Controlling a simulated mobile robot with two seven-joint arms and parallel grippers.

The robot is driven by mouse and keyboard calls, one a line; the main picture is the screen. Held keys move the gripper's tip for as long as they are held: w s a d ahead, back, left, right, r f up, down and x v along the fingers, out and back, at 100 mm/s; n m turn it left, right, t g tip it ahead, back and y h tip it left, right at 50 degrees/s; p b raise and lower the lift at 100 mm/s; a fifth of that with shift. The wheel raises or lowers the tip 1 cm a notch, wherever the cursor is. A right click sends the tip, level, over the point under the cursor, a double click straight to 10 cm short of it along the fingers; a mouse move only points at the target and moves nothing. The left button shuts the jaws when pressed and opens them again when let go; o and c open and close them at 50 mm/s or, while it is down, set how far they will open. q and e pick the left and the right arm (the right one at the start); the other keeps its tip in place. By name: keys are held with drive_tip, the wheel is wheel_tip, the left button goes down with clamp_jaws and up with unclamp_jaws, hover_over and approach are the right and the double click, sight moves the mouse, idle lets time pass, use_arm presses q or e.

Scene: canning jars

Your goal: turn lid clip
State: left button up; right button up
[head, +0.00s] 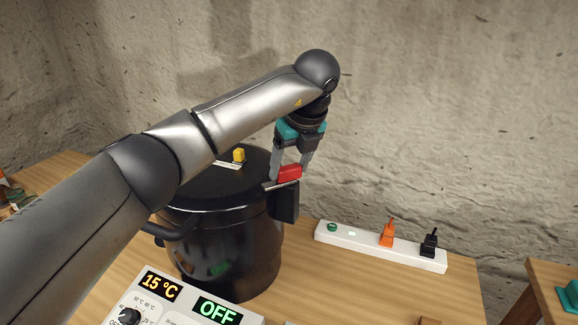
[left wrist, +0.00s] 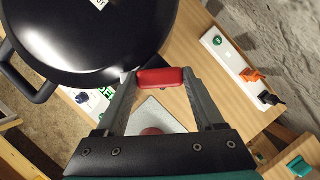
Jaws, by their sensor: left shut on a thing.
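A black lidded pot (head: 225,245) stands on the wooden table, with a dark block on its right side. The red lid clip (head: 290,173) sits at the right edge of the pot's lid. My left gripper (head: 290,172) is above the pot's right rim, shut on the red clip. In the left wrist view the red clip (left wrist: 160,78) lies between the two fingertips, beside the black lid (left wrist: 85,35). My right gripper is in neither view.
A control box (head: 190,300) showing 15 °C and OFF stands in front of the pot. A white power strip (head: 380,247) with an orange and a black plug lies to the right. A yellow knob (head: 239,154) is on the lid. A rough wall is behind.

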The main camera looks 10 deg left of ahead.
use_arm(q)
drive_tip(key=n+g+y, duration=0.1)
drive_tip(key=n, duration=0.2)
drive_tip(key=shift+d+r+n+p, duration=0.1)
drive_tip(key=shift+r+n+p, duration=0.05)
drive_tip(key=shift+n+p, duration=0.25)
drive_tip(key=shift+w+d+n+g+y+p, duration=0.15)
drive_tip(key=shift+n+g+p, duration=0.3)
drive_tip(key=shift+n, duration=0.45)
drive_tip(key=shift+a+n+g+y+p, duration=0.15)
drive_tip(key=shift+n+g+p, duration=0.1)
drive_tip(key=shift+n+p, duration=0.5)
drive_tip(key=shift+d+n, duration=0.1)
drive_tip(key=shift+n, duration=0.45)
drive_tip(key=o, duration=1.4)
drive_tip(key=shift+d+r, duration=0.15)
drive_tip(key=shift+r, duration=0.15)
drive_tip(key=shift+p+v, duration=5.3)
drive_tip(key=shift+v, duration=0.3)
